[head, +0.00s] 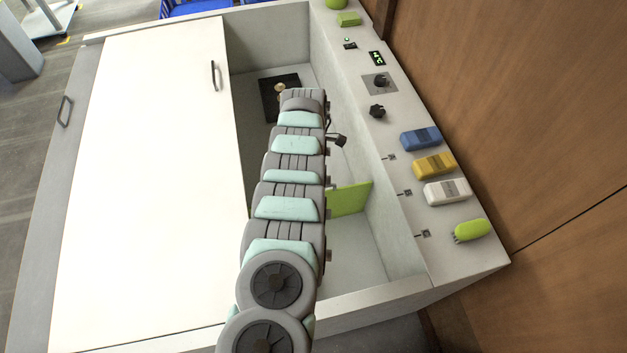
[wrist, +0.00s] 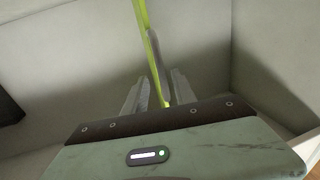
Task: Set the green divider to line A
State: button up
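The green divider (head: 348,199) stands upright inside the white chest, crossing the open compartment, with its left part hidden behind my arm in the head view. In the wrist view the divider (wrist: 147,40) is seen nearly edge-on as a thin green strip. My gripper (wrist: 160,92) has its two grey fingers apart, one on each side of the divider's edge. A gap shows at the right finger; contact at the left cannot be told. In the head view my arm hides the gripper. Small dark marks, such as one (head: 407,192), line the right ledge; no letter A is legible.
A white lid (head: 150,180) covers the chest's left part. A dark square pad (head: 268,101) with a small pale object lies at the compartment's far end.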

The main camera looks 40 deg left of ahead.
notch_tip(320, 180, up, 10)
jog(key=w+a+p, duration=0.1)
jog(key=shift+a+r, duration=0.2)
jog(key=shift+a, duration=0.2)
dwell(0.3)
